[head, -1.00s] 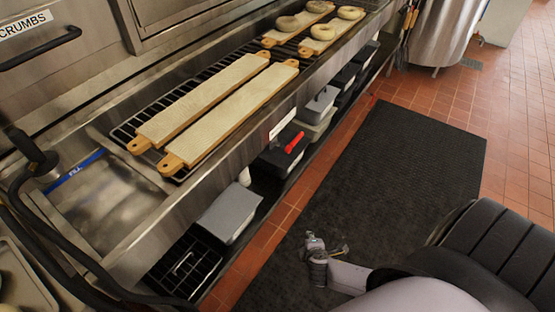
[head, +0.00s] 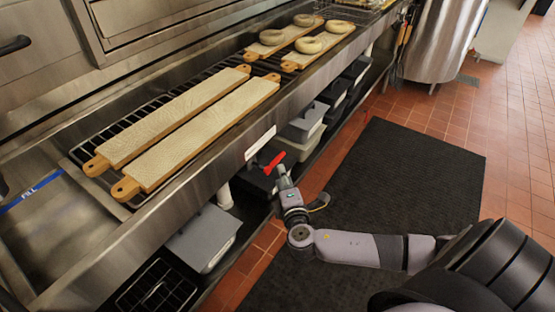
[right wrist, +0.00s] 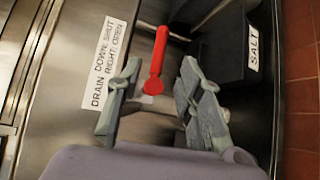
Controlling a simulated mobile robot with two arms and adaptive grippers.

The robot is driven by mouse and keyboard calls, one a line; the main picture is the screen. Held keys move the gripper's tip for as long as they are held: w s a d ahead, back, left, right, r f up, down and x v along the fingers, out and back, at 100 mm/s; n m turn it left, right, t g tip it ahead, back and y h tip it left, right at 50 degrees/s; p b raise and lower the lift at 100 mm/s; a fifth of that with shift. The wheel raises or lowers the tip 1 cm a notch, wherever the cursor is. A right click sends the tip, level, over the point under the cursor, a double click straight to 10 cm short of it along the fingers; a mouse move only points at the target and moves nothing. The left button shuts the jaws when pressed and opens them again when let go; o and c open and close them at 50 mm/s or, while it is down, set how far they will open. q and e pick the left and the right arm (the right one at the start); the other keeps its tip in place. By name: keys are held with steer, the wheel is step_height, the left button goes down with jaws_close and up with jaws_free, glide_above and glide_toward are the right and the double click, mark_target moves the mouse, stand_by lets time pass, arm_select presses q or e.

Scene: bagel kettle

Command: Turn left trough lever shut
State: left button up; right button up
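The red trough lever (head: 273,163) sticks out of the steel trough front, beside a white label (head: 260,143). In the right wrist view the lever (right wrist: 157,62) points up in the picture, with its wider end lower. The label (right wrist: 108,65) reads "DRAIN DOWN SHUT RIGHT OPEN". My right gripper (head: 284,181) is at the lever. In the right wrist view my right gripper (right wrist: 158,92) is open, its two fingers on either side of the lever's wide end. I see a gap at both fingers; contact cannot be told. My left gripper is not in view.
Bagel boards (head: 200,117) lie on a rack over the trough; bagels (head: 309,45) sit on the far ones. Grey bins (head: 205,238) and a black bin marked SALT (right wrist: 235,45) stand underneath. A black mat (head: 410,175) covers the open floor at right.

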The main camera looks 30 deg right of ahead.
mark_target(278, 158)
steer(key=x, duration=0.9)
steer(key=shift+w, duration=0.1)
steer(key=shift+c, duration=0.4)
jaws_close()
